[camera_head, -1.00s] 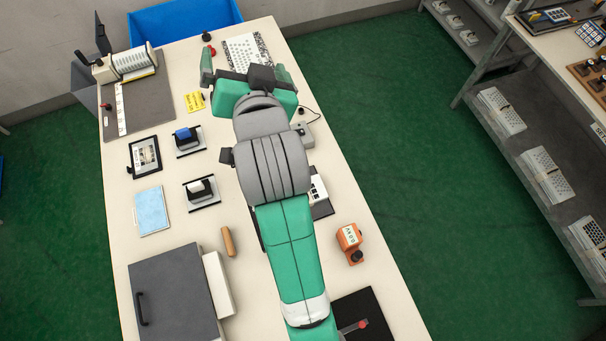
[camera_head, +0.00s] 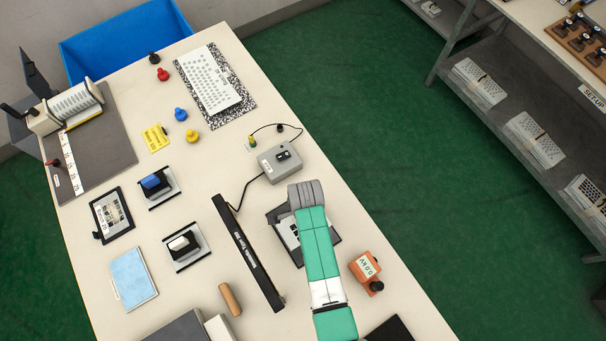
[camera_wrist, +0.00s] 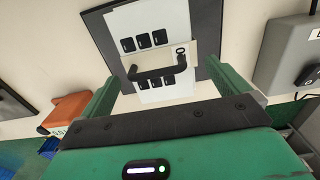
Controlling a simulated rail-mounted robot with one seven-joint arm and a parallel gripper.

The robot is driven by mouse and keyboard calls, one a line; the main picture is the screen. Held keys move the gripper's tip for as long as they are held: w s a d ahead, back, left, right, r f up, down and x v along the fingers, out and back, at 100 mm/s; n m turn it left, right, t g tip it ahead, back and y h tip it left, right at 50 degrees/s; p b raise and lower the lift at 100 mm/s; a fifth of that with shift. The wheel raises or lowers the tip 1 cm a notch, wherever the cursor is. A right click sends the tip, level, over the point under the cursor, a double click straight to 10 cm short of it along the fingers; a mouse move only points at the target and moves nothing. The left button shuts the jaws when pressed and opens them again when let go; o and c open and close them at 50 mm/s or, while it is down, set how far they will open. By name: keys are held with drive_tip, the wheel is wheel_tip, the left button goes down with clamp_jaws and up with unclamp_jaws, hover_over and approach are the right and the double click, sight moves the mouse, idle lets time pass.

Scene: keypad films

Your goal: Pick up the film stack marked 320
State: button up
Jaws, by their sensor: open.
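No mark reading 320 can be made out in either view. Several stacks of white keypad films lie on the grey shelf at the right in the head view: one at the back (camera_head: 480,83), one in the middle (camera_head: 535,140), one nearer (camera_head: 588,198). Their markings are too small to read. My gripper (camera_wrist: 165,78) is open and empty in the wrist view, its green fingers apart. It faces a dark plate (camera_wrist: 207,22) with a white panel, black keys and a black handle between the fingers. In the head view my arm hides the gripper and part of this plate (camera_head: 328,243).
The white table (camera_head: 210,290) carries a grey switch box (camera_head: 280,162), an orange meter (camera_head: 366,270), a long black bar (camera_head: 248,250) and a white keyboard sheet (camera_head: 210,80). Green floor (camera_head: 400,130) lies open between table and shelf. A blue bin (camera_head: 120,40) stands behind.

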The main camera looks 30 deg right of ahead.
drive_tip(key=f, duration=0.4)
drive_tip(key=shift+s+a+b, duration=0.1)
drive_tip(key=shift+a+b, duration=0.2)
drive_tip(key=shift+f, duration=0.55)
drive_tip(key=c, duration=1)
